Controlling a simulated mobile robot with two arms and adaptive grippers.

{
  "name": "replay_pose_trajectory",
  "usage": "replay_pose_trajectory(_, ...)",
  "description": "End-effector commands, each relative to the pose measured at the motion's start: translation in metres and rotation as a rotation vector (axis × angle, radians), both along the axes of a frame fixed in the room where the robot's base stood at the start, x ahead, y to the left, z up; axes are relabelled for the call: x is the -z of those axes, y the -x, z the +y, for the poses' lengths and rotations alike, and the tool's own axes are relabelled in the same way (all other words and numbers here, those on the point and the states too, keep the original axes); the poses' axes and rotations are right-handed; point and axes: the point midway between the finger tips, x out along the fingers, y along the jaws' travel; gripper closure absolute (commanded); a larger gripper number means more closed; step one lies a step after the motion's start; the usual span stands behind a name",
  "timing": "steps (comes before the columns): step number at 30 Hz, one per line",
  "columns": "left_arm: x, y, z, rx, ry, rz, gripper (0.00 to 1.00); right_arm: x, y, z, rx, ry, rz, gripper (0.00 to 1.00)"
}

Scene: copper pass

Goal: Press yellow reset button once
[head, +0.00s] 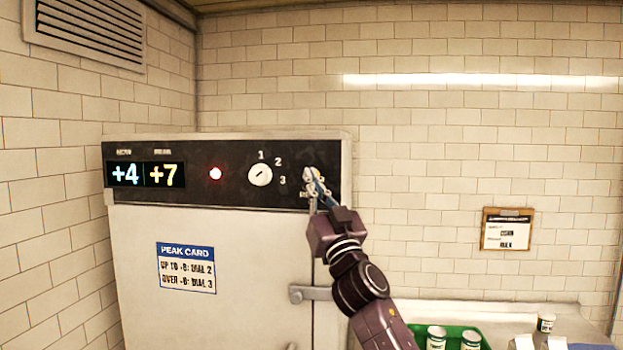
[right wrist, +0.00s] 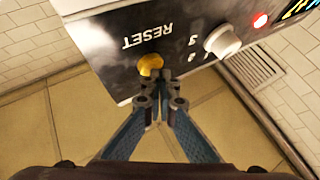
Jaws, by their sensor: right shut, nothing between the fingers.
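The yellow reset button (right wrist: 150,63) sits on the dark control panel (head: 232,188) of a pale cabinet, beside the word RESET, which reads upside down in the right wrist view. My right gripper (right wrist: 161,78) is shut and empty, with its fingertips right at the button's edge. I cannot tell whether they touch it. In the head view the right gripper (head: 313,178) reaches up to the right end of the panel and covers most of the button and its label. My left gripper is not in view.
A white dial (head: 260,174) marked 1, 2, 3 and a lit red lamp (head: 215,173) are left of the gripper. A display (head: 145,174) reads +4 and +7. A door handle (head: 310,294) juts out below. A green crate (head: 458,332) with cans stands at lower right.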

Motion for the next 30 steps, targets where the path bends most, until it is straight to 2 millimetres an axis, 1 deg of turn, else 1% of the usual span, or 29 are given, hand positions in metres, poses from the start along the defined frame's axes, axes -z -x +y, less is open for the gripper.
replay_pose_trajectory(11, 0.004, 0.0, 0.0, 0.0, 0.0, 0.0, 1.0, 0.001, -0.005, -0.001, 0.0, -0.001, 0.001, 1.0)
replay_pose_trajectory(19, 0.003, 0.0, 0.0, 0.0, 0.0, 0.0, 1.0, 0.0, -0.005, -0.001, 0.001, 0.0, 0.001, 1.0)
replay_pose_trajectory(30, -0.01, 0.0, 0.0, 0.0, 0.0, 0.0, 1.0, 0.001, 0.012, 0.001, 0.002, -0.001, 0.001, 1.0)
